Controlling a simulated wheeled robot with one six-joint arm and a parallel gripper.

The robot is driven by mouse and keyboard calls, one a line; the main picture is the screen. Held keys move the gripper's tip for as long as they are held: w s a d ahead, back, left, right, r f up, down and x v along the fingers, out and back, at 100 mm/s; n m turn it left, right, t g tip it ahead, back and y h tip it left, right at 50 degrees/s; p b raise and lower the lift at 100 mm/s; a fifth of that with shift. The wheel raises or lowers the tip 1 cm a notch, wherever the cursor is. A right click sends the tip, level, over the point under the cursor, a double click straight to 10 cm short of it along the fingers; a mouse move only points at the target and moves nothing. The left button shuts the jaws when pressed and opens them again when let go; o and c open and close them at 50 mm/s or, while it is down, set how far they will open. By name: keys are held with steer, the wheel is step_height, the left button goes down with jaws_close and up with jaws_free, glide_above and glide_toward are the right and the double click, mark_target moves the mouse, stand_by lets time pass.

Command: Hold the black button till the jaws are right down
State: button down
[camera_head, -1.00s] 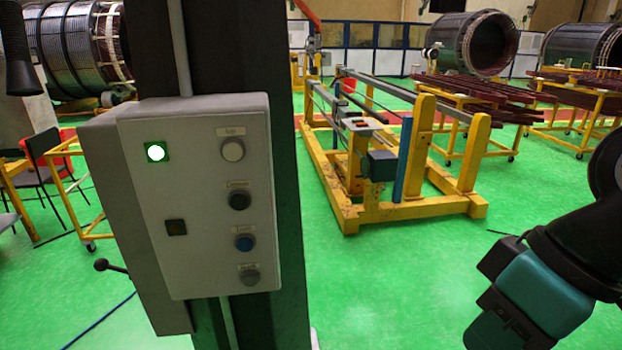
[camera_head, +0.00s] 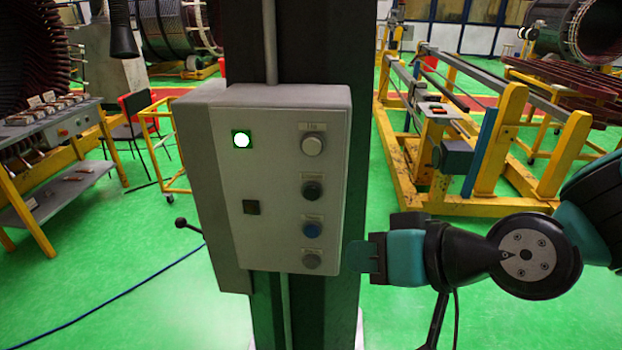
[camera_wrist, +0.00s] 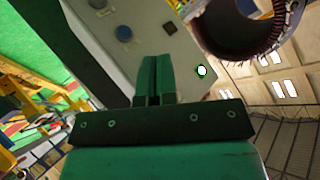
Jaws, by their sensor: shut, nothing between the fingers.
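The grey control box (camera_head: 275,235) is fixed to a dark column, with a vertical row of buttons on its front. My gripper (camera_head: 356,257) is at the box's lower right edge, apart from the black button. In the wrist view its green fingers (camera_wrist: 153,62) are shut and empty, pointing at the box. The blue button (camera_wrist: 123,33) shows left of them; the black button is not visible there, probably behind the fingers. The jaws of the task are not identifiable.
A green lamp (camera_head: 241,139) is lit on the box, above a dark square (camera_head: 250,207). A lever with a black knob (camera_head: 181,222) sticks out left. A yellow frame (camera_head: 440,185) stands behind on the right. A bench (camera_head: 60,195) is at left.

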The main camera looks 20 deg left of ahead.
mark_target(312, 193)
steer(key=a+f+m+t+y+p, duration=0.2)
steer(key=a+m+t, duration=0.1)
steer(key=a, duration=0.5)
steer(key=shift+w+f+t+y+p, duration=0.2)
steer(key=shift+t+y+p, duration=0.15)
steer(key=shift+t, duration=0.55)
steer(key=shift+w, duration=0.1)
steer(key=shift+w+a+p, duration=0.25)
steer(key=shift+w+a, duration=0.1)
steer(key=shift+w, duration=1.05)
steer(key=shift+w+a+p, duration=0.2)
steer(key=shift+w+a, duration=0.1)
steer(key=shift+w, duration=1.1)
steer(key=shift+w+a+p, duration=0.25)
steer(key=shift+w+a, duration=0.1)
steer(key=shift+w, duration=1.05)
steer(key=shift+w+a, duration=0.1)
steer(key=shift+w, duration=0.3)
